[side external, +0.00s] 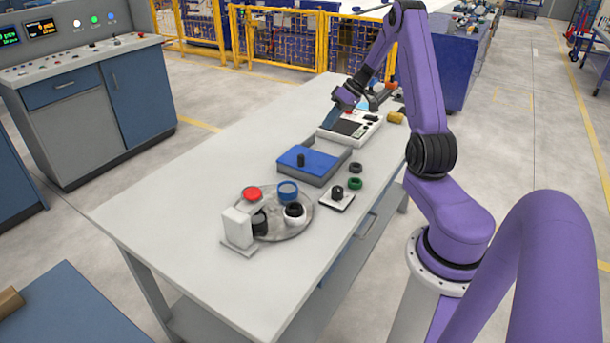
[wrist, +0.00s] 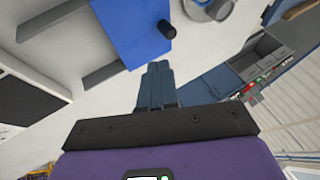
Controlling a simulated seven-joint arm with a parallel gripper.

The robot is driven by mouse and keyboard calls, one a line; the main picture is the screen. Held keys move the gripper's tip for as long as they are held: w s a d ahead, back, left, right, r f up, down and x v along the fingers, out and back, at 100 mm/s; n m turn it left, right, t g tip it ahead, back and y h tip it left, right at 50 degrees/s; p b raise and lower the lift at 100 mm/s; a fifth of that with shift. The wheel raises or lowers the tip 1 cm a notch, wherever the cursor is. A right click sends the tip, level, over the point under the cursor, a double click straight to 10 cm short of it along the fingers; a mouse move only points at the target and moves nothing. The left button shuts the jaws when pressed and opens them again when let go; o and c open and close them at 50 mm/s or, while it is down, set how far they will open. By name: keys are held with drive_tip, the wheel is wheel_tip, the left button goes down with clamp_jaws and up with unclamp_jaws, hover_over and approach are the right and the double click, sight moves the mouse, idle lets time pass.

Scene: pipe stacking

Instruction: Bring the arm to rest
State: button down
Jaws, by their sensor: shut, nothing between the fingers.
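My gripper (side external: 329,121) is in the air over the far part of the table, near a white device with a dark screen (side external: 351,127). Its blue fingers (wrist: 154,70) are together in the wrist view, with nothing between them. A grey tray with a blue block (side external: 318,165) and an upright black peg (side external: 301,160) stands nearer the middle. The blue block also shows in the wrist view (wrist: 130,25), beyond the fingertips. A round metal plate (side external: 283,231) carries a blue ring (side external: 288,190) and a white ring with a dark opening (side external: 294,212).
A white bracket (side external: 237,226) with a red cap (side external: 252,193) stands at the round plate's left. A black ring (side external: 355,168), a green ring (side external: 355,183) and a small plate with a black knob (side external: 337,198) lie near the right edge. The table's left side (side external: 190,190) is clear.

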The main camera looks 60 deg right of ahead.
drive_tip(key=s+a+r+n+g, duration=0.2)
drive_tip(key=a+r+n+g, duration=0.1)
drive_tip(key=a, duration=1.2)
drive_tip(key=s+a+r+n+g, duration=0.1)
drive_tip(key=a+r+n+g, duration=0.2)
drive_tip(key=a, duration=1.1)
drive_tip(key=s+a+r+n+h, duration=0.2)
drive_tip(key=s+a+n+h, duration=0.1)
drive_tip(key=s+a, duration=0.7)
drive_tip(key=s+n+t+h, duration=0.1)
drive_tip(key=s+n, duration=0.3)
drive_tip(key=s, duration=1)
drive_tip(key=shift+s+h, duration=0.15)
drive_tip(key=shift+h, duration=0.15)
